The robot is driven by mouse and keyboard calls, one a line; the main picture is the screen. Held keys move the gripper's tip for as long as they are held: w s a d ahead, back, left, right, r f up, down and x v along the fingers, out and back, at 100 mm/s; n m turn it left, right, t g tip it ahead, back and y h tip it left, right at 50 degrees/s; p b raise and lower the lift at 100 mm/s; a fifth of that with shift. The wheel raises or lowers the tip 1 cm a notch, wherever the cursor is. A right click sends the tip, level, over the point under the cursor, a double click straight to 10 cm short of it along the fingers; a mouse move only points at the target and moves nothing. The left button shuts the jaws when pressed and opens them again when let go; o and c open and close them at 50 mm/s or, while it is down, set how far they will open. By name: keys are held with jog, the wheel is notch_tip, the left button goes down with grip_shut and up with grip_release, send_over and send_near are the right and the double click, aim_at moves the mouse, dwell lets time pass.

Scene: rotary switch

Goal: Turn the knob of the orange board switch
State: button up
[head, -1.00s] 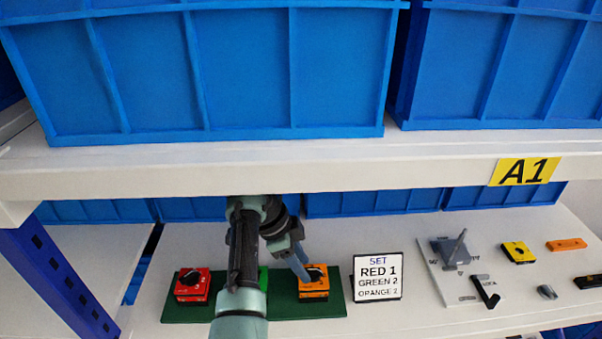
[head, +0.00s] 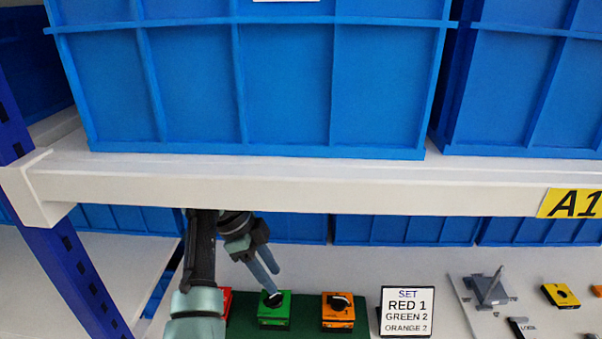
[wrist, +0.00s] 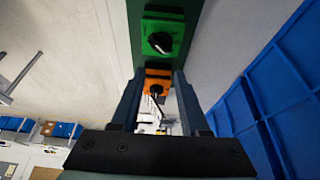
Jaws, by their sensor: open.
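The orange switch (head: 338,312) with a black knob sits on the green board (head: 300,327), right of the green switch (head: 274,312). My gripper (head: 272,281) is open and empty, with its fingertips over or just behind the green switch in the head view. It is left of the orange switch and apart from it. In the wrist view the orange switch (wrist: 157,80) shows between the open fingers, with the green switch (wrist: 163,40) above it. The red switch (head: 225,302) is mostly hidden behind my arm.
A sign (head: 407,311) reads SET, RED 1, GREEN 2, ORANGE 2. A grey lever device (head: 488,289) and a yellow part (head: 561,295) lie farther right. The white shelf beam (head: 300,187) and a large blue bin (head: 280,80) are above. Blue bins (head: 400,230) line the back.

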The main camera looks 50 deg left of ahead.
jog(key=shift+s+a, duration=0.95)
jog(key=shift+s, duration=0.15)
